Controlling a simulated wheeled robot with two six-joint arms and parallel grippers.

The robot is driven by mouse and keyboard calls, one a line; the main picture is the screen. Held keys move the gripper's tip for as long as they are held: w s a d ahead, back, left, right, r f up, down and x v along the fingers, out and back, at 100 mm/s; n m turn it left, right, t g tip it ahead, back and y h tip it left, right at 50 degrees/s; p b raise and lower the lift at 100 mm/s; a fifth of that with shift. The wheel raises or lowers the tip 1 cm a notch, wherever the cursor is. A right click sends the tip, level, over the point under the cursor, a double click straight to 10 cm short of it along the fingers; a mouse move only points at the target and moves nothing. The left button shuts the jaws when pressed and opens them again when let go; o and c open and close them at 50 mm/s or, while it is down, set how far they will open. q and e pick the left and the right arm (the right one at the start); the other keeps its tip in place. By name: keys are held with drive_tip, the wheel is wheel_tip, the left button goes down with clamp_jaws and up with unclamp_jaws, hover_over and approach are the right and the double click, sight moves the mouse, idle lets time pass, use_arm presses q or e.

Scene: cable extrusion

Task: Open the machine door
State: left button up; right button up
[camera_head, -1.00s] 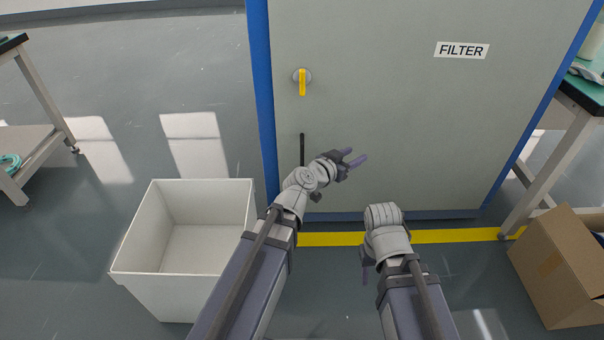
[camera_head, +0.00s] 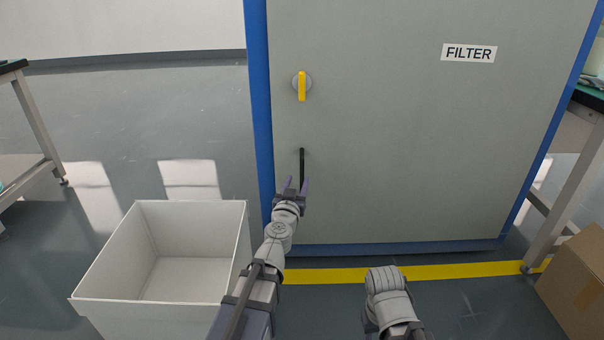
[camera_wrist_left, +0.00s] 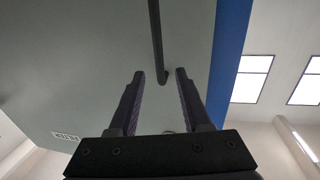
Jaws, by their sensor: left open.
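The machine door (camera_head: 400,140) is a large grey-green panel with a FILTER label (camera_head: 468,53), and it looks shut in its blue frame (camera_head: 257,110). A yellow latch (camera_head: 302,86) stands upright on a round plate at its upper left. Below it is a black bar handle (camera_head: 302,165), upright. My left gripper (camera_head: 296,184) is open at the lower end of the handle. In the left wrist view the handle (camera_wrist_left: 156,40) runs down towards the gap between the open fingers (camera_wrist_left: 159,76); contact cannot be told. My right arm (camera_head: 388,292) is low in front of the door; its fingers are hidden.
A white open bin (camera_head: 160,313) stands on the floor left of my left arm. A cardboard box (camera_head: 575,280) and a table leg (camera_head: 570,180) are at the right. A yellow floor stripe (camera_head: 450,271) runs before the door. Another table stands far left.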

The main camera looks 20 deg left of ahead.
sight(302, 171)
use_arm(q)
drive_tip(key=w, duration=0.7)
drive_tip(key=shift+w+a, duration=0.3)
drive_tip(key=shift+c, duration=0.2)
clamp_jaws()
idle(0.9)
